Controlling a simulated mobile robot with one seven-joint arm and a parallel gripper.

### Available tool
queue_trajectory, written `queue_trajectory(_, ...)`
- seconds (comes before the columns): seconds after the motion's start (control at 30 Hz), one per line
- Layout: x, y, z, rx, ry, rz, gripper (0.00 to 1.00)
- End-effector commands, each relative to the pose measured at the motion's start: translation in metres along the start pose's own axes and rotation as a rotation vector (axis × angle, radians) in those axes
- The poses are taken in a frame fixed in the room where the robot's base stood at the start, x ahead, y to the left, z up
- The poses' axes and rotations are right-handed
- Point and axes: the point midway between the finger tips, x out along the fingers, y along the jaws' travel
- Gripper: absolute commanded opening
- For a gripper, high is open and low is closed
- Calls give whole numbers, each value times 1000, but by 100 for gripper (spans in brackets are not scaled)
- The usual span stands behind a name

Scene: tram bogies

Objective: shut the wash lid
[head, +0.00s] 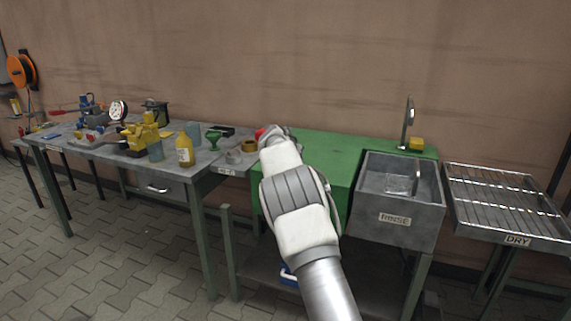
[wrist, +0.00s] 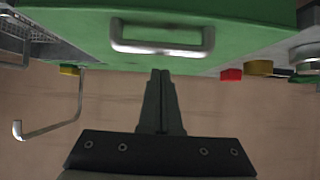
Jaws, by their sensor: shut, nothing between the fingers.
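The green wash lid (head: 325,152) lies flat and about level over the wash unit, left of the rinse basin in the head view. My arm covers part of it, so I cannot tell whether a small gap is left under it. In the wrist view the green lid (wrist: 240,15) fills the top, with its metal bar handle (wrist: 162,48) near the edge. My gripper (wrist: 160,73) is shut and empty, its fingertips near the middle of the handle. I cannot tell if they touch the lid. The head view hides the fingers behind my wrist.
The rinse basin (head: 398,226) with a tap (head: 408,122) stands right of the lid, then the drying rack (head: 505,200). On the left, a grey workbench (head: 75,148) carries tools and a yellow bottle (head: 185,152). The wall is close behind; paved floor is open at front left.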

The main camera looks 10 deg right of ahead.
Motion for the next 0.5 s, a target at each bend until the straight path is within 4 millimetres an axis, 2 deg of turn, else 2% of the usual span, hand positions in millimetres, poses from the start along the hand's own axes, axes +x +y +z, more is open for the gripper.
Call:
queue_trajectory(0.03, -9, 6, -18, 5, 13, -3, 0)
queue_trajectory(0.5, -50, 6, 16, 1, 20, -4, 0)
